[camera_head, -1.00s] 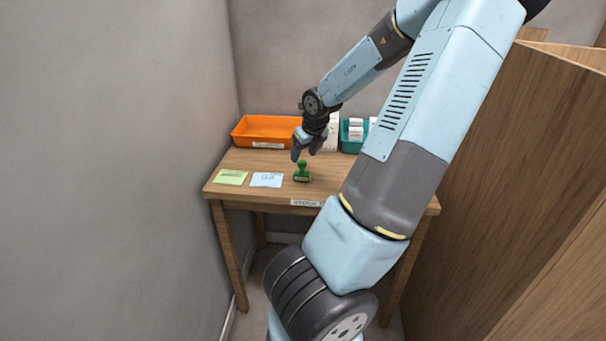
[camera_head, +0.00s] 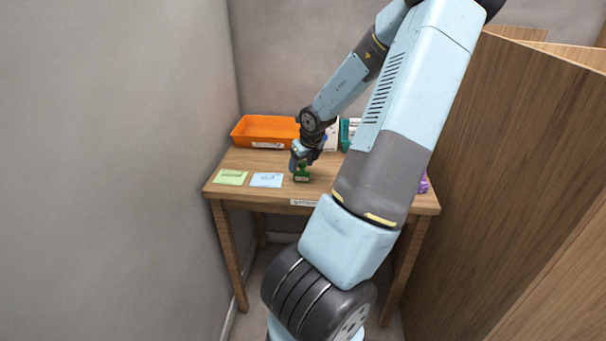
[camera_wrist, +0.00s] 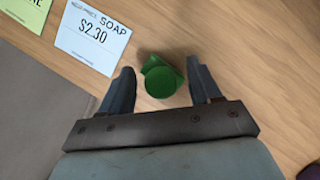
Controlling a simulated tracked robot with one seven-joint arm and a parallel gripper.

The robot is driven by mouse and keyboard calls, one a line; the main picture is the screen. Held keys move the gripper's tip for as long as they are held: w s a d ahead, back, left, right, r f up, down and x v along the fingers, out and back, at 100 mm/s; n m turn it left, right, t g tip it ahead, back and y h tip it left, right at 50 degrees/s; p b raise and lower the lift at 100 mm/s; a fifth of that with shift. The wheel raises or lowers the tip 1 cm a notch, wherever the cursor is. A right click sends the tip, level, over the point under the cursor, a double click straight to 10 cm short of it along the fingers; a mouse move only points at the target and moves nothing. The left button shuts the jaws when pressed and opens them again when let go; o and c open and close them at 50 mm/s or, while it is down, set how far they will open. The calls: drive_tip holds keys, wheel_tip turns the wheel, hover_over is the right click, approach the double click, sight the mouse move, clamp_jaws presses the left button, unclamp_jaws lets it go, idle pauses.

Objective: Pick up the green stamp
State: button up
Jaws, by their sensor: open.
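The green stamp (camera_head: 302,176) stands upright on the wooden table, to the right of the white card. In the wrist view the stamp (camera_wrist: 161,80) shows from above, its round knob and part of its base lying between my two fingertips. My gripper (camera_head: 301,165) is open and low over the stamp, its fingers pointing down. In the wrist view my gripper (camera_wrist: 162,84) has one finger on each side of the stamp, with a visible gap on both sides.
A white card (camera_wrist: 92,36) reading SOAP $2.30 and a green card (camera_head: 231,177) lie left of the stamp. An orange tray (camera_head: 264,130) and a teal bin (camera_head: 345,134) stand at the back. A purple thing (camera_head: 423,184) shows at the table's right. A wall closes the left side.

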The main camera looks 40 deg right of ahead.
drive_tip(key=shift+c, duration=0.4)
drive_tip(key=c, duration=1)
drive_tip(key=shift+c, duration=0.2)
drive_tip(key=shift+r, duration=5)
